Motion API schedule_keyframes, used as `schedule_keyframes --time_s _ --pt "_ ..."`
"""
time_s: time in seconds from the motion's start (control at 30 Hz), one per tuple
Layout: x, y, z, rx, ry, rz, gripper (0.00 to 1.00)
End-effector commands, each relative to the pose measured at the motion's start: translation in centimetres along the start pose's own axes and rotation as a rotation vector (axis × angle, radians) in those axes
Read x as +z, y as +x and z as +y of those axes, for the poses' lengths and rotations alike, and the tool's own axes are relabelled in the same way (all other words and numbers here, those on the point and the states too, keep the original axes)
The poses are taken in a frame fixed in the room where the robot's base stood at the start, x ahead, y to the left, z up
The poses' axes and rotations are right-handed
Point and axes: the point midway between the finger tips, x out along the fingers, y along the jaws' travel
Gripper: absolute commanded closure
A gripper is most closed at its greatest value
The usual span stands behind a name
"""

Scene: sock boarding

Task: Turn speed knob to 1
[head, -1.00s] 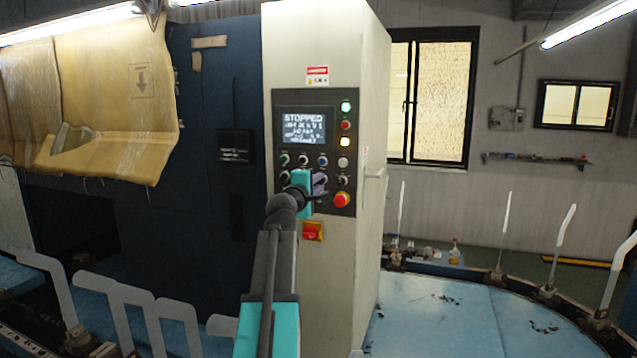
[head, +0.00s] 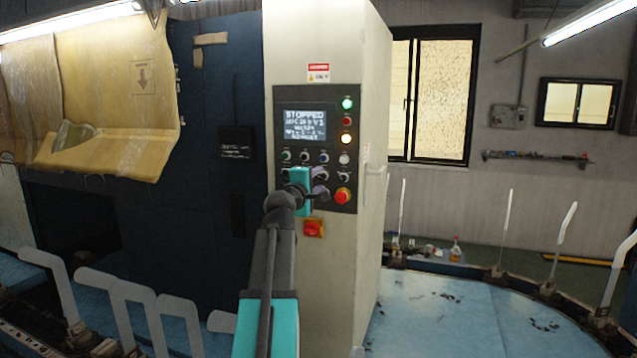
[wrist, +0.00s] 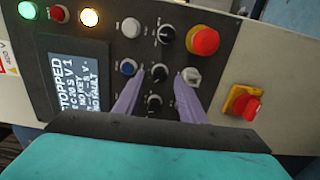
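The control panel (head: 316,107) is on a tall cream cabinet, and its screen (head: 305,124) reads STOPPED. In the wrist view the screen (wrist: 75,75) shows sideways, with a "V 1" in its second line. Several black rotary knobs sit beside it; their labels are too small to read, so I cannot tell which is the speed knob. My gripper (wrist: 161,80) is open, its two lilac fingers on either side of the middle black knob (wrist: 158,73). Another black knob (wrist: 154,102) lies between the fingers. Whether they touch either knob I cannot tell. In the head view my gripper (head: 320,190) covers the lower knobs.
A red emergency button (wrist: 204,40) and a grey selector (wrist: 192,76) are close to the right finger. A red and yellow switch (wrist: 243,105) is farther right. A blue button (wrist: 128,67) is near the left fingertip. Green and amber lamps are lit.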

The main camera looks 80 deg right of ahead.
Motion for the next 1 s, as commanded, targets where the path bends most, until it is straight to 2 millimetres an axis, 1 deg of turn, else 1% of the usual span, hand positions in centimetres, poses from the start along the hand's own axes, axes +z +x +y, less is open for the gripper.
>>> schedule_keyframes --time_s 0.1,0.8,1.0 --pt "0.0 -1.4 -0.3 0.000 0.001 0.001 0.63" --pt "0.1 -10.7 -0.3 -0.001 0.001 0.001 0.63" --pt "0.2 -12.2 -0.3 -0.002 0.000 -0.001 0.63"
